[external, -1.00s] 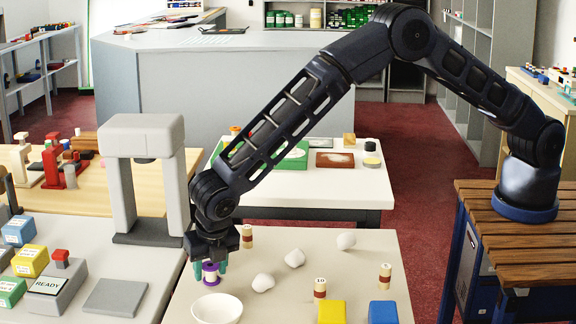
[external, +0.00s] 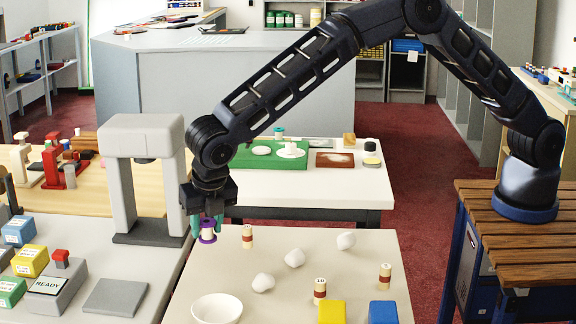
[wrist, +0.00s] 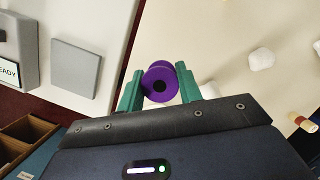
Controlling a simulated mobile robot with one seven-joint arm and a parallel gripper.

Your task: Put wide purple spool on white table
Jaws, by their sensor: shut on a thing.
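The wide purple spool (external: 208,237), with purple flanges and a pale middle, is held upright between the teal fingers of my gripper (external: 208,226). In the wrist view the purple spool (wrist: 160,84) sits between both fingers of my gripper (wrist: 160,88), its round end with a dark hole showing. My gripper points down above the back left part of the beige front table (external: 345,273). The spool looks raised clear of that surface. The white table (external: 335,183) stands behind the front table, beyond my gripper.
The white table bears a green tray (external: 240,160) with white pieces, a brown board (external: 335,160) and small items; its front strip is bare. A white bowl (external: 217,309), pale stones (external: 294,258) and small spools (external: 320,290) are on the front table. A grey arch (external: 118,180) stands left.

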